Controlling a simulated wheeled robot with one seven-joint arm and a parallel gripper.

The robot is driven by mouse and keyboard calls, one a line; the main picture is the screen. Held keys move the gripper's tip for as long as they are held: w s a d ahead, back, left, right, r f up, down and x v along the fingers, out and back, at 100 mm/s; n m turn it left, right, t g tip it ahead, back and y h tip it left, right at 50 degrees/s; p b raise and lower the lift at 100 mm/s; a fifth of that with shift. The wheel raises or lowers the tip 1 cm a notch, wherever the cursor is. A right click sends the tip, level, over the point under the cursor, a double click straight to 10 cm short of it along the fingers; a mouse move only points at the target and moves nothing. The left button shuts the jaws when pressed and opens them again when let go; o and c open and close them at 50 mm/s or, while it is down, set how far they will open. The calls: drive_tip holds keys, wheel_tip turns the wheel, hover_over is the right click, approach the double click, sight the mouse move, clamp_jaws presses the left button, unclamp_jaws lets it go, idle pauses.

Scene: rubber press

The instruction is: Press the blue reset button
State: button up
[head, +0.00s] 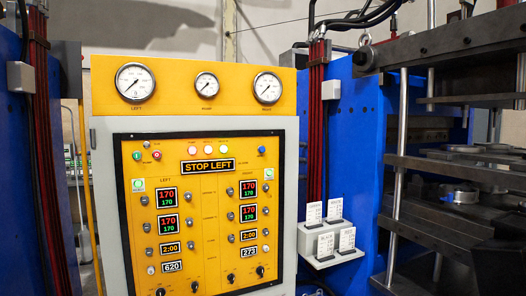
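The blue reset button (262,151) is a small round blue knob at the upper right of the yellow control panel (215,225) in the head view. It sits to the right of the black "STOP LEFT" display (208,166). Nothing covers the button. My gripper is not in view, so its place relative to the button cannot be told.
The panel also carries a green button (137,156), a red button (156,155), several lamps, readouts and knobs. Gauges (135,82) sit above. A small shelf (330,257) with label cards juts out at right. The blue press (358,150) stands beside it.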

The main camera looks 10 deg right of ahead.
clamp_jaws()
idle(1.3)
